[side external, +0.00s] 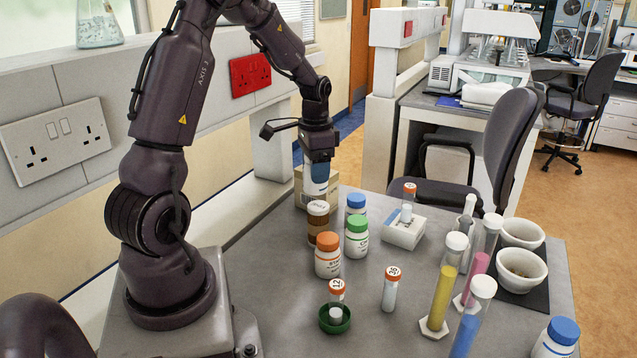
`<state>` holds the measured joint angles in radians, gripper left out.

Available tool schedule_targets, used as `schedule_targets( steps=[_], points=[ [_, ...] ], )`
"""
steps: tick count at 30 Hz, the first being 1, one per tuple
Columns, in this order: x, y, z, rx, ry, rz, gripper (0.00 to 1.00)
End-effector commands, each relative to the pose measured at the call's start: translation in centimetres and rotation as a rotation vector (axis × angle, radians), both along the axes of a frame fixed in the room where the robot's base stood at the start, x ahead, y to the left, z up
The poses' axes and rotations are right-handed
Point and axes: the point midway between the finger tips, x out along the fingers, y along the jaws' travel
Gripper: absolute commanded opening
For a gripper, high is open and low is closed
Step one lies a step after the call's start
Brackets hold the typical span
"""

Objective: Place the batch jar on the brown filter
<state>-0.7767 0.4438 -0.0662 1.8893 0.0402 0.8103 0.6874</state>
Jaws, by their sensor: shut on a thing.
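My gripper (318,160) points down at the back left of the grey bench and is shut on a jar (316,182) with a blue upper part and a pale lower part, probably the batch jar. The fingertips are hard to make out. Just below it in the picture stands a brown cylinder (321,221) with a white top, possibly the brown filter. The held jar's lower end appears close to its top; I cannot tell whether they touch. An orange-capped white jar (328,262) partly hides the brown cylinder.
Blue-capped (355,204) and green-capped (356,240) jars stand close on the right. A beige box (303,190) is behind. Capped vials, a white block (404,232), coloured cylinders (440,296) and white bowls (522,270) fill the right.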

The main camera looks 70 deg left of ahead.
Motion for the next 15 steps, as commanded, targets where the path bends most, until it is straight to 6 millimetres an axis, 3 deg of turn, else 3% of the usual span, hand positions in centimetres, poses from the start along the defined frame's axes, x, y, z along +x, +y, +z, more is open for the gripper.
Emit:
schedule_targets(
  steps=[7, 15],
  points=[
    [0.9, 0.8, -1.4, 0.0, 0.0, 0.0, 0.32],
    [0.9, 0.8, -4.5, 0.001, -0.001, 0.0, 0.32]
  ],
)
